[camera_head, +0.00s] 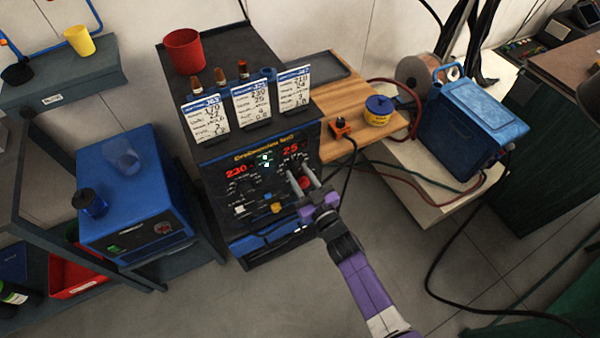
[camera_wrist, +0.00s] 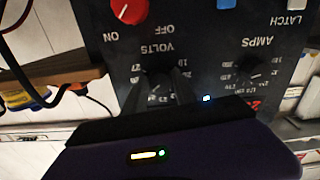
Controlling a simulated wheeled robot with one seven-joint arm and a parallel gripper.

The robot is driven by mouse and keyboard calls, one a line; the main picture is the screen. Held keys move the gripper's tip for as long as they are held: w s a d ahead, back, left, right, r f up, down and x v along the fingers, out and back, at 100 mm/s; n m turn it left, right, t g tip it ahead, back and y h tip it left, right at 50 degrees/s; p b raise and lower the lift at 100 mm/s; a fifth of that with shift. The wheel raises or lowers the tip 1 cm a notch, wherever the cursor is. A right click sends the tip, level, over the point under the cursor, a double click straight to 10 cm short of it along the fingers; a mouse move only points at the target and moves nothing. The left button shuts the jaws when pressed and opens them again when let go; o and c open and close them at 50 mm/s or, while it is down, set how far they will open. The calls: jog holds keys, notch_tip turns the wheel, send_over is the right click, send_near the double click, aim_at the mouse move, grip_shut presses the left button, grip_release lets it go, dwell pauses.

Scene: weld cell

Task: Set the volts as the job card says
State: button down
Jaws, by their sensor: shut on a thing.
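The welder (camera_head: 262,222) has a black front panel with red displays, 230 at left and 25 at right. My gripper (camera_head: 301,178) reaches the panel's right side under the 25. In the wrist view, upside down, my gripper (camera_wrist: 160,88) is shut on the volts knob (camera_wrist: 157,90) below the VOLTS label; the fingers hide most of it. The amps knob (camera_wrist: 255,72) is beside it, untouched. Three job cards stand on the welder: left (camera_head: 204,119), middle (camera_head: 251,103) and right (camera_head: 295,90). The middle one seems to read 230 and 25; which card applies cannot be told.
A red ON/OFF knob (camera_wrist: 130,8) sits close to the volts knob. A red cup (camera_head: 184,52) stands on the welder top. A wooden shelf (camera_head: 340,147) with an orange-topped item and a blue-lidded tub (camera_head: 379,110) is at right. A blue machine (camera_head: 135,205) stands left.

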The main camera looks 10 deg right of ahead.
jog(key=shift+m, duration=0.6)
jog(key=shift+f, duration=0.1)
jog(key=c, duration=1)
grip_release()
jog(key=shift+s, duration=0.1)
jog(key=p+v, duration=0.1)
jog(key=v, duration=0.6)
jog(key=shift+s+d, duration=0.1)
jog(key=shift+s, duration=0.25)
